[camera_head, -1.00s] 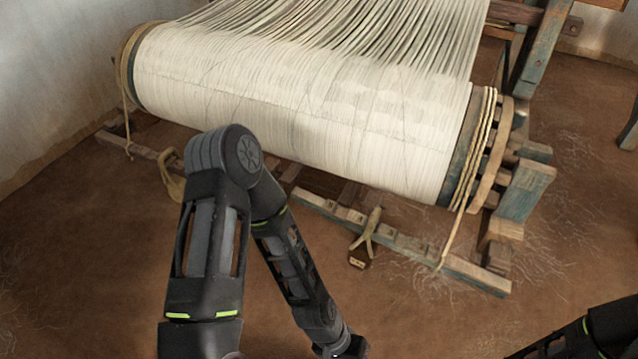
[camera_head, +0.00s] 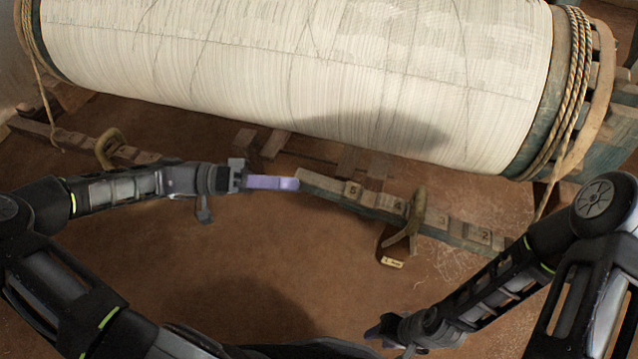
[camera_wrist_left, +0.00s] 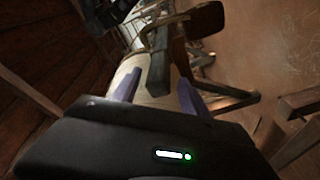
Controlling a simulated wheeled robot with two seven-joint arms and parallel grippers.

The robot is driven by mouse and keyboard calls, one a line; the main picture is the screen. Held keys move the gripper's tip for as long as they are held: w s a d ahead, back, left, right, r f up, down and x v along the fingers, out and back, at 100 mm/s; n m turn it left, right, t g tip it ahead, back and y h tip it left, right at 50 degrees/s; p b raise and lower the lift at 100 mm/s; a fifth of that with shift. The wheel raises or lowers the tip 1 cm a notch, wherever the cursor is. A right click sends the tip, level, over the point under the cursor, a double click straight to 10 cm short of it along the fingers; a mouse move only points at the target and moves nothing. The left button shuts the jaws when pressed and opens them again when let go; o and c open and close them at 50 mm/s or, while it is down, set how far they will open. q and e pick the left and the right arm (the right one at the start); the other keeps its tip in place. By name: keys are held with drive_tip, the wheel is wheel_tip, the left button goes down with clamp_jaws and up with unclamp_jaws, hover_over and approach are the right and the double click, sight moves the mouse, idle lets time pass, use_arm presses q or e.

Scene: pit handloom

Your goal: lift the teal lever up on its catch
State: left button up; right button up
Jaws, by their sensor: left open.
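The teal lever (camera_head: 330,188) is a worn, faded bar with numbered wooden blocks along its top, low in front of the loom's cloth roll. A forked wooden catch (camera_head: 408,232) with a small tag (camera_head: 392,262) stands at its middle. My left gripper (camera_head: 285,183) has purple fingers and is at the lever's left end. In the left wrist view the fingers (camera_wrist_left: 158,95) are spread apart. A dark bar end, apparently the lever (camera_wrist_left: 160,68), lies in line with the gap; contact is unclear. My right gripper (camera_head: 385,332) is low at the front, its jaws unclear.
The white warp roll (camera_head: 300,70) overhangs the lever from behind, with rope (camera_head: 578,90) around its right end. Another low beam (camera_head: 130,152) with a hook (camera_head: 108,148) lies at left. The brown floor (camera_head: 330,270) in front is clear.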

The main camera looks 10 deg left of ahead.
sight(326, 189)
use_arm(q)
drive_tip(key=shift+w+d+f+b, duration=0.1)
drive_tip(key=shift+w+d+b, duration=0.1)
drive_tip(key=shift+d, duration=1.1)
drive_tip(key=shift+w+d+r+b, duration=0.1)
drive_tip(key=shift+w+d+b, duration=0.1)
drive_tip(key=shift+d, duration=1.15)
drive_tip(key=shift+w+d+f+b, duration=0.1)
drive_tip(key=shift+w+d+b, duration=0.1)
drive_tip(key=shift+d, duration=1.1)
drive_tip(key=shift+s, duration=0.1)
clamp_jaws()
drive_tip(key=shift+f, duration=0.1)
